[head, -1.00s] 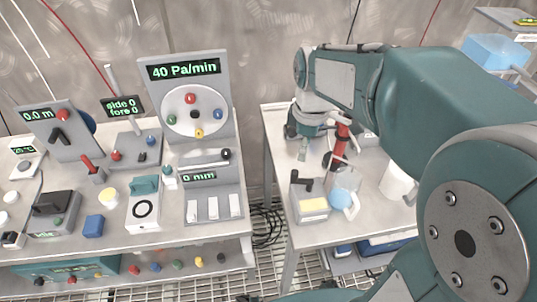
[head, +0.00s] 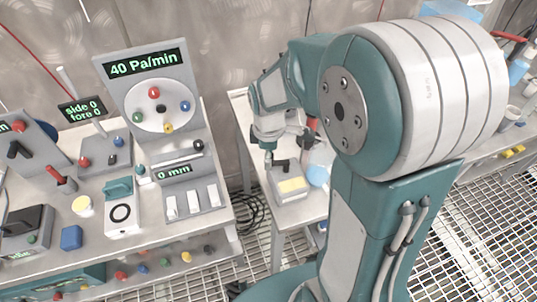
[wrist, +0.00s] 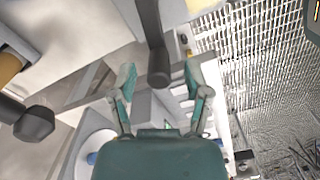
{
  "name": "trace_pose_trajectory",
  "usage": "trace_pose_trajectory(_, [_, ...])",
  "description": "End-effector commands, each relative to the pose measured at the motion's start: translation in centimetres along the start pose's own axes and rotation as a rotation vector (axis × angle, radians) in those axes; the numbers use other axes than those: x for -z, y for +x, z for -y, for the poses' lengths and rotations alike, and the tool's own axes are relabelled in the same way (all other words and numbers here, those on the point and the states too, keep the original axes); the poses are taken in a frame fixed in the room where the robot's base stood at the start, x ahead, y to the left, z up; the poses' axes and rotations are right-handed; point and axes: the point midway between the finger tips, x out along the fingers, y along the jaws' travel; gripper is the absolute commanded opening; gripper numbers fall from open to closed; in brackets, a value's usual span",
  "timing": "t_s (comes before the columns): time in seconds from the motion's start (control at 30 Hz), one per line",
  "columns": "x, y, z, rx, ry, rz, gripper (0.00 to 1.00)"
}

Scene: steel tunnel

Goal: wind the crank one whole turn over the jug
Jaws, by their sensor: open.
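The crank (head: 280,163) is a black handle on a small grey box with a pale yellow front (head: 292,186), on the right-hand table. The jug (head: 318,174), clear with blue, stands just right of the box, partly behind my arm. My gripper (head: 267,158) is above the box at the crank's left in the head view. In the wrist view my gripper (wrist: 159,72) is open, with a dark rounded bar (wrist: 152,35), seemingly the crank's handle, between its fingertips. I cannot tell whether the fingers touch it.
On the left table stand a panel reading 40 Pa/min (head: 145,62), a unit reading 0 mm (head: 180,178) and a blue block (head: 71,238). A gap with cables (head: 247,212) separates the tables. My arm hides much of the right table. Grating floor lies in front.

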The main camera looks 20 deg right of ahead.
Motion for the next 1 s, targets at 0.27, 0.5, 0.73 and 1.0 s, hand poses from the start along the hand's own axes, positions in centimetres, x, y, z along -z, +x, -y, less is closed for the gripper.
trace_pose_trajectory(0.27, [-0.02, 0.20, -0.01, 0.000, 0.001, 0.000, 0.62])
trace_pose_trajectory(0.5, [-0.01, 0.19, 0.00, 0.000, 0.000, 0.000, 0.00])
trace_pose_trajectory(0.73, [0.02, 0.22, -0.01, 0.001, 0.009, 0.000, 0.00])
trace_pose_trajectory(1.0, [0.06, 0.24, -0.42, 0.002, 0.106, -0.001, 0.00])
